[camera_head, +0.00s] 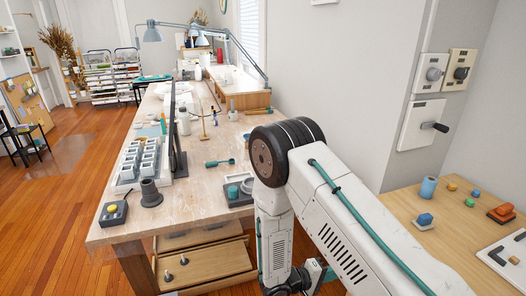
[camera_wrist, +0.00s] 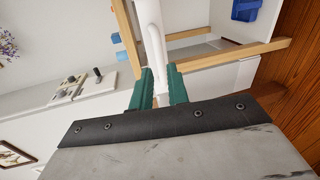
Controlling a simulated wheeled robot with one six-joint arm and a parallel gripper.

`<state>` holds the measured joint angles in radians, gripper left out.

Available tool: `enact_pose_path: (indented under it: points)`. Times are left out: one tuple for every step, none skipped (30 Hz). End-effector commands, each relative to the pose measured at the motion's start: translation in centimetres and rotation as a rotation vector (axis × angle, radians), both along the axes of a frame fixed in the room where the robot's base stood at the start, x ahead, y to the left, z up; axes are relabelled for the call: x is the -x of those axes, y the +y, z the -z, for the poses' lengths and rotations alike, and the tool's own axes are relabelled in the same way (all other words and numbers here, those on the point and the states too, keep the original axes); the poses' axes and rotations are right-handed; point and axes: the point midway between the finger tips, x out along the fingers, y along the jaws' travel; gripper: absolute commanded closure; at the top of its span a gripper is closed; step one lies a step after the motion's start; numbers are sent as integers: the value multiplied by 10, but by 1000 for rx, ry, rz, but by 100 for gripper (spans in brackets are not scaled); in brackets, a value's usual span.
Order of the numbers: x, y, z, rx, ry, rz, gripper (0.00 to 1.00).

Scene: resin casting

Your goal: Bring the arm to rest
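My gripper (camera_wrist: 161,72) shows in the wrist view as two green fingers standing apart, with a gap between them. A white curved bar (camera_wrist: 152,38) runs from the top edge down behind or between the fingers; I cannot tell whether it touches them. In the head view my white arm is folded: a thick link comes in from the lower right to a black round joint, and another link hangs down beside the workbench (camera_head: 180,213). The gripper itself is mostly hidden at the bottom of the head view.
Open wooden drawers (camera_head: 205,266) stick out below. A side table (camera_head: 408,207) with small coloured pieces stands right.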

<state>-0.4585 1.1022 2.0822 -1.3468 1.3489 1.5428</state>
Motion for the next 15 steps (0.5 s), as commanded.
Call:
enact_pose_path:
  points:
    - [2, 0, 0, 7, 41, 3, 83]
    - [6, -1, 1, 13, 77, 10, 83]
    - [13, -3, 1, 23, 133, 25, 83]
    - [21, -5, 1, 31, 180, 38, 83]
    - [29, -7, 0, 37, 229, 55, 83]
    - [37, -8, -5, 39, 287, 79, 83]
    - [42, -8, -11, 35, 325, 100, 83]
    - [47, -9, -18, 28, 362, 122, 83]
    - [53, -9, -28, 13, 402, 152, 83]
    - [56, -9, -35, 1, 427, 171, 83]
    - [59, -9, -42, -12, 451, 189, 83]
    - [64, -9, -52, -32, 477, 214, 83]
    - [66, -9, -59, -49, 497, 231, 83]
    - [69, -9, -67, -67, 515, 249, 83]
    - [74, -9, -78, -93, 539, 271, 83]
